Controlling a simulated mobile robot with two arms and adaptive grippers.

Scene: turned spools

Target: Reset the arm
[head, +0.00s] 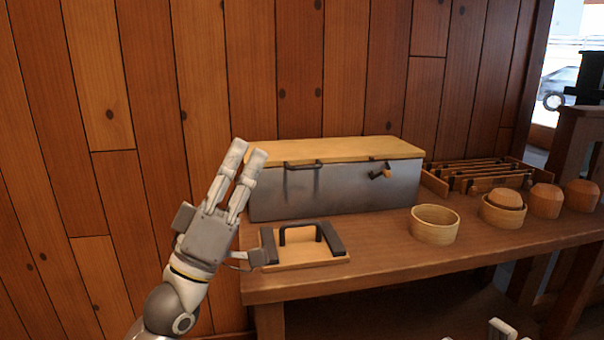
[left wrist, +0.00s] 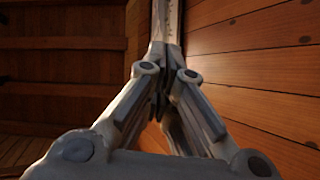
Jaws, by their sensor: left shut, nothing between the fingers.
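My left gripper (head: 248,150) is raised at the left end of the table, in front of the plank wall and left of the metal box. Its fingers point up, lie close together and hold nothing. In the left wrist view the fingers (left wrist: 166,50) converge to the top of the picture with nothing between them. A small part of my right gripper (head: 502,328) shows at the bottom edge of the head view. Most of it is cut off, so its opening is hidden.
A metal box (head: 345,190) with a wooden lid (head: 330,150) stands at the back of the table (head: 400,269). A handled wooden board (head: 305,262) lies before it. To the right are an empty round bowl (head: 434,228), another bowl (head: 502,219) holding a rounded wooden piece, and a slatted rack (head: 480,178).

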